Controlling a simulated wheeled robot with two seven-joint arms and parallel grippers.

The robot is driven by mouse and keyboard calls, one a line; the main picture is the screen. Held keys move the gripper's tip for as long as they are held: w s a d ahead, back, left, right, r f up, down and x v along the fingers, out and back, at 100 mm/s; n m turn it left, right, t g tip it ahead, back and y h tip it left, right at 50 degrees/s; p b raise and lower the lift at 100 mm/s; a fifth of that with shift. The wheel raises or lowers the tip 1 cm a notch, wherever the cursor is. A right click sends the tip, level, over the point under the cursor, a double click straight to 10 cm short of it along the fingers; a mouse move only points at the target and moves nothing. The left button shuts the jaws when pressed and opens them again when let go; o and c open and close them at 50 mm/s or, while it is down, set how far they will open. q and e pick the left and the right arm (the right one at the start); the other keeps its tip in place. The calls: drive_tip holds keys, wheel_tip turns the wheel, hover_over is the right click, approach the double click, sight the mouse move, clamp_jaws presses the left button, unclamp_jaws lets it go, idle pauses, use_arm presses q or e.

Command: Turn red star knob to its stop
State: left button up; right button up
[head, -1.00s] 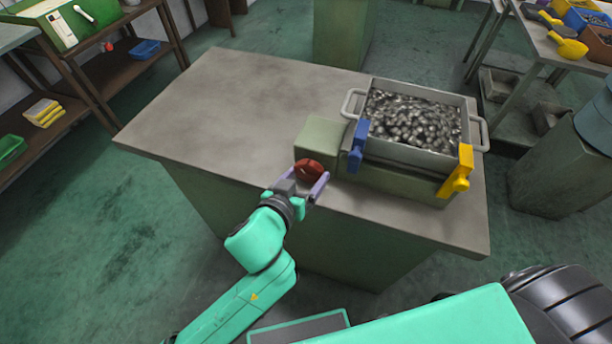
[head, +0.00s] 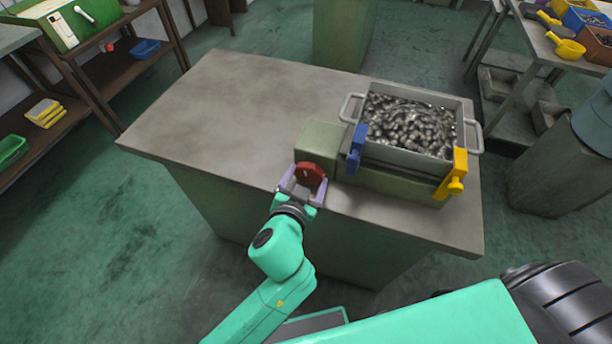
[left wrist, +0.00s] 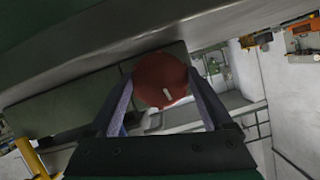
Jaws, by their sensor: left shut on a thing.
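The red star knob (head: 310,175) sits on the front of a green box (head: 319,141) at the left end of the machine on the table. My left gripper (head: 303,185) has one finger on each side of the knob and is shut on it. In the left wrist view the knob (left wrist: 161,80) fills the space between the two fingers (left wrist: 161,98), and a short pale mark shows on its face. The knob's far side is hidden. My right gripper is not in view.
A metal tray full of small shiny parts (head: 408,125) stands on the machine, with a blue clamp (head: 357,148) and a yellow clamp (head: 454,175) at its front. The left part of the tabletop (head: 225,105) is clear. Shelves stand at the far left.

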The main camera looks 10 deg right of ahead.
use_arm(q)
drive_tip(key=shift+m+t+y, duration=0.3)
drive_tip(key=shift+m+y, duration=0.1)
drive_tip(key=shift+m, duration=0.2)
drive_tip(key=o, duration=1.2)
drive_tip(key=shift+d, duration=0.1)
drive_tip(key=shift+c, duration=0.2)
drive_tip(key=shift+s+r, duration=0.15)
drive_tip(key=shift+s, duration=0.1)
drive_tip(key=p+v, duration=0.2)
drive_tip(key=v, duration=0.9)
drive_tip(key=shift+s, duration=0.2)
